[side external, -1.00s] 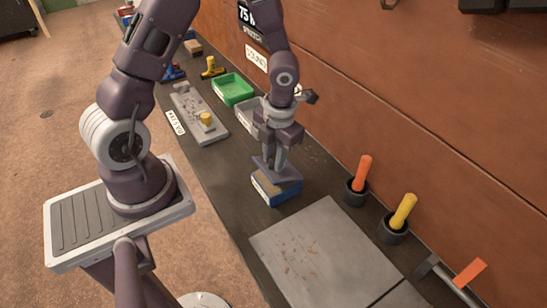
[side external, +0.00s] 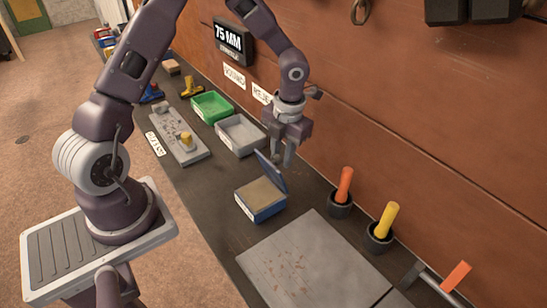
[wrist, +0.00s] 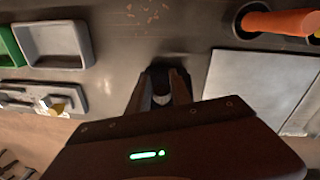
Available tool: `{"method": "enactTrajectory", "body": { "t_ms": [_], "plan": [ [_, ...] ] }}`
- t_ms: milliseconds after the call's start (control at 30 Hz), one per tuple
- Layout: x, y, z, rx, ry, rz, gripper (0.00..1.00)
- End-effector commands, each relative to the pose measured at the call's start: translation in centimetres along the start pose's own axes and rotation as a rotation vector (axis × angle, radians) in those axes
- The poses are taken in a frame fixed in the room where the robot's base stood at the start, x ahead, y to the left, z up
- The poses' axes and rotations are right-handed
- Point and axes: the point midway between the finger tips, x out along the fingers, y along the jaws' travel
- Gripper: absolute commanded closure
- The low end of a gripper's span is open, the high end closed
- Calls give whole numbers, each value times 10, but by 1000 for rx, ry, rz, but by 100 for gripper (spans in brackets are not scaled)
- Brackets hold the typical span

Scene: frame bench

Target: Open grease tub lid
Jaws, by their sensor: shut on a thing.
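The grease tub (side external: 262,212) is a blue box with a tan filling showing. It sits on the dark bench. Its blue-grey lid (side external: 271,172) stands raised, hinged along the tub's far right side. My gripper (side external: 286,160) is at the lid's upper edge, pointing down, with its fingers shut on the lid. The exact contact is partly hidden behind the lid. In the wrist view my gripper's fingers (wrist: 160,95) are close together, and my gripper's body hides the tub.
A grey plate (side external: 310,262) lies in front of the tub. Orange-handled (side external: 342,190) and yellow-handled (side external: 382,228) tools stand in black cups to the right. Grey (side external: 240,134) and green (side external: 211,106) trays sit behind. The brown wall (side external: 430,150) runs close along the bench.

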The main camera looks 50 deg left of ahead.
Motion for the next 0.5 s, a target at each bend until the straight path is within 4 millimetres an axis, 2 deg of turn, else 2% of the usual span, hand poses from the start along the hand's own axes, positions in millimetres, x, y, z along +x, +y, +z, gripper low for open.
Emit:
{"method": "enactTrajectory", "body": {
  "t_ms": [33, 500],
  "plan": [
    [0, -9, 4, 3, -5, -18, 100],
    [10, -17, 24, 8, 3, -18, 100]
  ]
}}
